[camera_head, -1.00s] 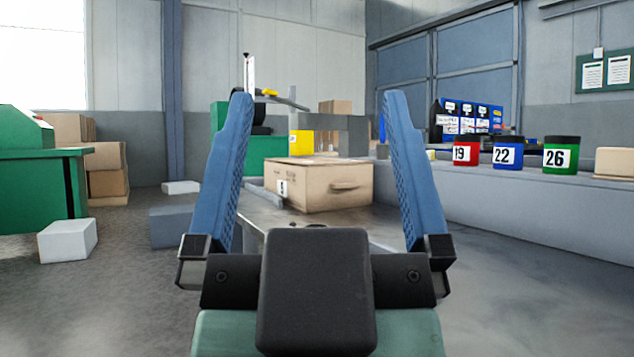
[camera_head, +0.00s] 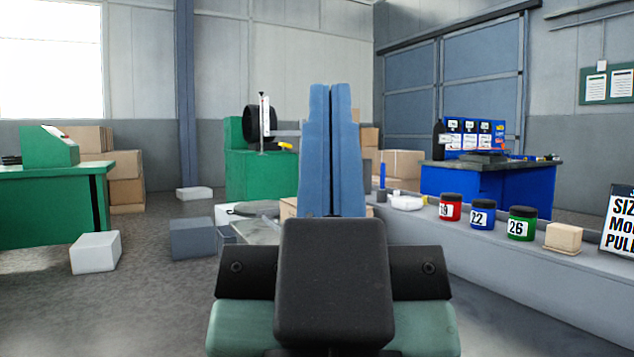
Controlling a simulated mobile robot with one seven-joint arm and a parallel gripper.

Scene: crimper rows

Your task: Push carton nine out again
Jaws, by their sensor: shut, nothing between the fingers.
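My gripper (camera_head: 330,92) is in the middle of the head view. Its two blue fingers stand upright, shut against each other with nothing between them. A brown cardboard carton (camera_head: 288,209) is behind the fingers and almost wholly hidden. Only a small piece of it shows just left of the fingers, and its number label cannot be seen. I cannot tell whether the fingers touch it.
Red (camera_head: 450,208), blue (camera_head: 482,215) and green (camera_head: 522,224) numbered jars stand on a grey ledge at right, beside a small tan block (camera_head: 563,237). A grey block (camera_head: 192,238) and white block (camera_head: 95,252) lie on the open floor at left.

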